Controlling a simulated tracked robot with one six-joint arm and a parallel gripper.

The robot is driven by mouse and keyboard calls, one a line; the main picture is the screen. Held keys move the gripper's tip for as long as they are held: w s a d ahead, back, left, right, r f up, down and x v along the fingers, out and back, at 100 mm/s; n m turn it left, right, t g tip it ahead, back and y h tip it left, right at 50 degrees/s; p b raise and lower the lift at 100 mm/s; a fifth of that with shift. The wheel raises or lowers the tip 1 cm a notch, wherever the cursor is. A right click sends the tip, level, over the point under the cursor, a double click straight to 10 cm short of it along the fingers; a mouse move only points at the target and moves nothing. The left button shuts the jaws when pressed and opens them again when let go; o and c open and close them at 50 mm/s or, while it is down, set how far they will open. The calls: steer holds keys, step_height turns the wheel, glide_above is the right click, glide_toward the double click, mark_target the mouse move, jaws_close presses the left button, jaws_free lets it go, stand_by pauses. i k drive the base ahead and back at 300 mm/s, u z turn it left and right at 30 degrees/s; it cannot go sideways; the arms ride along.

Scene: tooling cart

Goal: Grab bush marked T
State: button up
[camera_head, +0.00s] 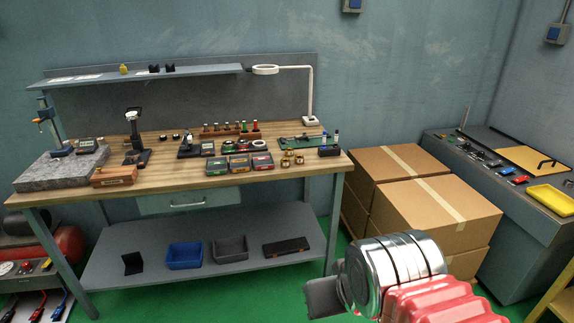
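Small brass-coloured cylinders, possibly the bushes, stand near the front right of the wooden workbench (120,199): one front cylinder (285,163) and another beside it (299,159). They are too small for me to read any letter, so I cannot tell which is marked T. Part of my arm, with chrome rings and a red ribbed sleeve, fills the lower right. A dark grey part at its left end may be my gripper (323,298). It is well apart from the cylinders, in front of the bench's right end. Its fingers cannot be made out.
Several small bins (240,164) stand left of the cylinders, and a black block (329,151) stands to their right. A green board (300,141) lies behind. A white lamp (310,90) rises at the back. Cardboard boxes (440,213) and a grey cart (490,190) stand right of the bench.

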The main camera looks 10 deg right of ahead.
mark_target(285, 163)
steer(key=u, duration=0.3)
steer(key=i, duration=1.9)
steer(key=u, duration=0.25)
